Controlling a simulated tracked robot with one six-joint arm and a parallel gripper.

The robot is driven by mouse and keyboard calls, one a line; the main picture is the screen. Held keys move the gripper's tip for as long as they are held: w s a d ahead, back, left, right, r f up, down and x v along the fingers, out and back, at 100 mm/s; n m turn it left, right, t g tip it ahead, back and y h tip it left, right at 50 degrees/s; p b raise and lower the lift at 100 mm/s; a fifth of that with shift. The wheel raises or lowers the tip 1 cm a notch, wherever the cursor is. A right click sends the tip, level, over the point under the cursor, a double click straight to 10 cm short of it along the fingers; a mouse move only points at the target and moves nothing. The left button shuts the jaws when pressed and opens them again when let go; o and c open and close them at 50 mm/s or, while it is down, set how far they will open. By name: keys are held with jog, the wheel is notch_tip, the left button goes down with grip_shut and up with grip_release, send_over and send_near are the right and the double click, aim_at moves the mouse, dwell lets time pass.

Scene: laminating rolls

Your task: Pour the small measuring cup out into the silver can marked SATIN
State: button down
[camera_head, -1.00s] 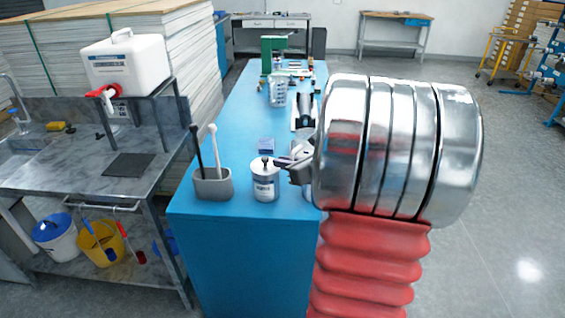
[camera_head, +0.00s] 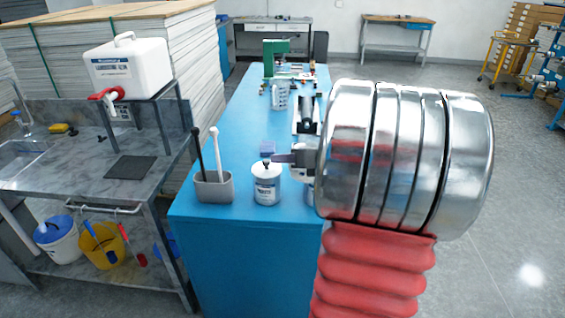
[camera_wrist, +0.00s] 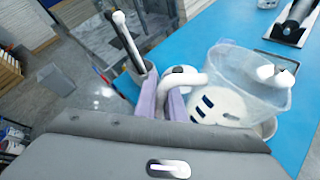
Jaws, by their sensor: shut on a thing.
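My gripper (camera_wrist: 162,100) is shut on the white handle (camera_wrist: 190,80) of the small measuring cup (camera_wrist: 245,80), a clear, cloudy cup with dark marks low on its side. A pale rim (camera_wrist: 268,126) shows partly under the cup in the wrist view. Another pale container (camera_head: 308,178) is mostly hidden behind my arm. No label is readable.
A grey holder (camera_head: 214,188) with a black and a white stick stands left of the can. A sink counter is at left.

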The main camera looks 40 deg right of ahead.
jog(key=shift+d+r+m+y, duration=0.15)
jog(key=shift+r+m+y, duration=0.2)
jog(key=shift+m+y, duration=0.3)
jog(key=shift+d+r+m+y, duration=0.1)
jog(key=shift+r+m+y, duration=0.3)
jog(key=shift+m, duration=0.45)
jog(key=shift+d+f, duration=0.1)
jog(key=shift+d+f+m+y, duration=0.3)
jog(key=shift+d+m+y, duration=0.05)
jog(key=shift+m+y, duration=0.2)
jog(key=shift+d, duration=0.1)
dwell(0.4)
jog(key=shift+d+r+m+y, duration=0.4)
jog(key=shift+d+r+m, duration=0.05)
jog(key=shift+m, duration=0.1)
dwell(0.4)
